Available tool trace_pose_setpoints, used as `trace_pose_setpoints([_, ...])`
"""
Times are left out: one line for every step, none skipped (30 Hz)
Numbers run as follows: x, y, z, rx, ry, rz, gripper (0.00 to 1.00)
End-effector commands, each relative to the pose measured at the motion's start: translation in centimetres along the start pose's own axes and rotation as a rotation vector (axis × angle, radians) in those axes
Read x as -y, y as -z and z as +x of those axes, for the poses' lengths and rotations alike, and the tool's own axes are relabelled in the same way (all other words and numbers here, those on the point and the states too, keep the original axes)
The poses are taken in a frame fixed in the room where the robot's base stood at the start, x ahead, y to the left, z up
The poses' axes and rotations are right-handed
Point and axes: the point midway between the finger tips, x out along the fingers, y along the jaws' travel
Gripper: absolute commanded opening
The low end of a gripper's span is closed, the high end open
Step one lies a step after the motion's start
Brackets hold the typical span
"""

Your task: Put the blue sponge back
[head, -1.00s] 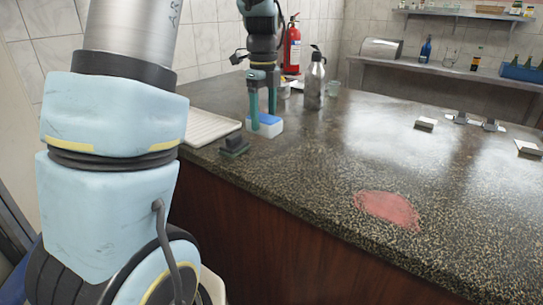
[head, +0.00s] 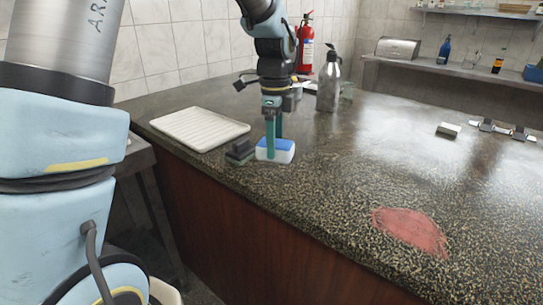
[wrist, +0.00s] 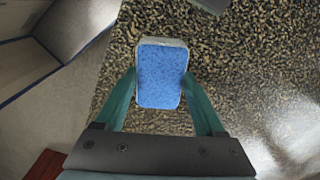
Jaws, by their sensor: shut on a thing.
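The blue sponge (head: 279,145), blue on top with a white lower part, is at the near left of the speckled counter (head: 330,170). My gripper (head: 273,146) points down from above and is shut on it. In the wrist view the blue sponge (wrist: 161,76) sits between the two teal fingers of my gripper (wrist: 160,88). I cannot tell whether its underside touches the counter. A dark green and black block (head: 240,152) stands just left of the sponge, close beside it.
A white ribbed tray (head: 200,128) lies on the counter behind and left. A metal bottle (head: 328,82) and a red fire extinguisher (head: 305,45) are farther back. A red patch (head: 410,229) marks the counter at right. The counter's middle is clear.

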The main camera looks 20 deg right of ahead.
Motion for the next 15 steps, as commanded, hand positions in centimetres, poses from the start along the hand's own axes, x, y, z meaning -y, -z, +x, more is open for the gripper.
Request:
trace_pose_setpoints([0.0,0.0,0.4,0.000,-0.001,0.001,0.27])
trace_pose_setpoints([0.0,0.0,0.6,0.000,-0.001,0.001,0.27])
trace_pose_setpoints([0.0,0.0,1.0,0.000,-0.002,0.001,0.27])
trace_pose_setpoints([-0.1,0.0,1.3,0.000,-0.002,0.001,0.27])
trace_pose_setpoints([-0.1,0.0,1.8,0.000,-0.004,0.002,0.27])
trace_pose_setpoints([-0.1,0.0,2.4,0.000,-0.003,0.002,0.27])
trace_pose_setpoints([-0.1,0.0,2.8,0.000,-0.003,0.001,0.27])
trace_pose_setpoints([0.0,0.0,3.2,0.000,-0.003,0.001,0.27])
trace_pose_setpoints([0.0,0.0,3.7,0.000,-0.003,0.000,0.27])
trace_pose_setpoints([-0.1,-0.1,3.9,0.000,-0.002,0.000,0.27])
trace_pose_setpoints([0.0,-0.1,4.2,0.000,-0.001,0.000,0.27])
trace_pose_setpoints([0.0,-0.1,4.3,0.000,0.000,0.000,0.27])
trace_pose_setpoints([0.0,-0.1,4.4,0.000,0.000,0.000,0.27])
trace_pose_setpoints([0.0,-0.1,4.4,0.000,0.001,0.000,0.27])
trace_pose_setpoints([0.0,-0.1,4.4,-0.001,0.001,0.000,0.27])
